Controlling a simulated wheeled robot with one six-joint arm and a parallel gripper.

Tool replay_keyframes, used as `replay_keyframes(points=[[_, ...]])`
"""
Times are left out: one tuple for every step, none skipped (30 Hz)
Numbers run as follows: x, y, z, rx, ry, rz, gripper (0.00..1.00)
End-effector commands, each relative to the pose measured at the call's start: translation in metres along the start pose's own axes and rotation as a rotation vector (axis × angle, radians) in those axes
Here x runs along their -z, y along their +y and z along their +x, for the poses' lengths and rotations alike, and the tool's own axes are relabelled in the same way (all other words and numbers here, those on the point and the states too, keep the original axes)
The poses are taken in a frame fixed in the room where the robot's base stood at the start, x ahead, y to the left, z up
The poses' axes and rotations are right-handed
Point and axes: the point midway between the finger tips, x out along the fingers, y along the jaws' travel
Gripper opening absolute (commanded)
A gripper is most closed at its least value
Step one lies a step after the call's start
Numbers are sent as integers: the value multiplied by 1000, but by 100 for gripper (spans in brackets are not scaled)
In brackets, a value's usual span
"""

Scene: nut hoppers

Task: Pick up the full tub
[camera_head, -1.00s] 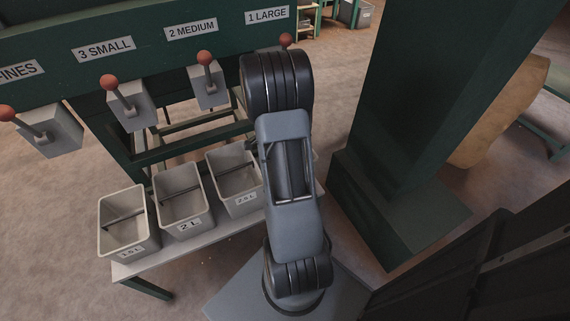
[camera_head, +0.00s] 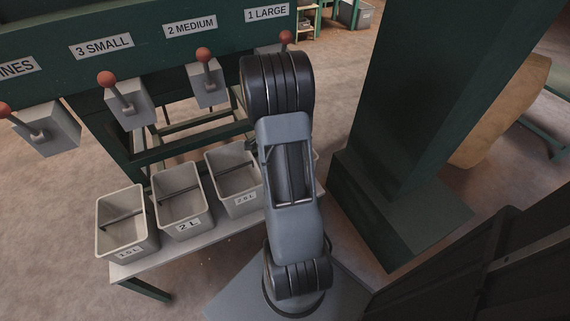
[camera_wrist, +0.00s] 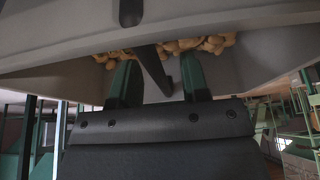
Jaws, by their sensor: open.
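In the wrist view, a grey tub (camera_wrist: 250,62) with brown nuts (camera_wrist: 205,43) inside fills the upper part. A dark bar (camera_wrist: 152,68) crosses it. The two green fingers of my gripper (camera_wrist: 158,78) are open, one on each side of the bar, with the bar between them. I cannot tell whether they touch it. In the head view, my arm hides my gripper and most of a tub at the right end of the bench; only a sliver of that tub's rim (camera_head: 316,160) shows.
Three tubs, labelled 1.5 L (camera_head: 121,245), 2 L (camera_head: 188,226) and 2.5 L (camera_head: 241,201), stand on the bench (camera_head: 150,266) and look empty. Hopper levers (camera_head: 125,97) hang above. A green post (camera_head: 400,110) stands close to the right of my arm.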

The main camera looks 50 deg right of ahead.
Motion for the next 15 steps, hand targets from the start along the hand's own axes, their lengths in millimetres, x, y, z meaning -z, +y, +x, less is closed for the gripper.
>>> replay_keyframes(points=[[0, 0, 1, 0, 0, 0, 42], [0, 0, 1, 0, 0, 0, 42], [0, 0, 1, 0, 0, 0, 42], [0, 0, 1, 0, 0, 0, 42], [0, 0, 1, 0, 0, 0, 42], [0, 0, 1, 0, 0, 0, 42], [0, 0, 1, 0, 0, 0, 42], [0, 0, 0, 0, 0, 0, 42], [0, 0, 0, 0, 0, 0, 42], [0, 0, 0, 0, 0, 0, 42], [0, 0, 0, 0, 0, 0, 42], [0, 0, 0, 0, 0, 0, 42], [0, 0, 0, 0, 0, 0, 40], [0, 0, 0, 0, 0, 0, 37], [0, 0, 0, 0, 0, 0, 33]])
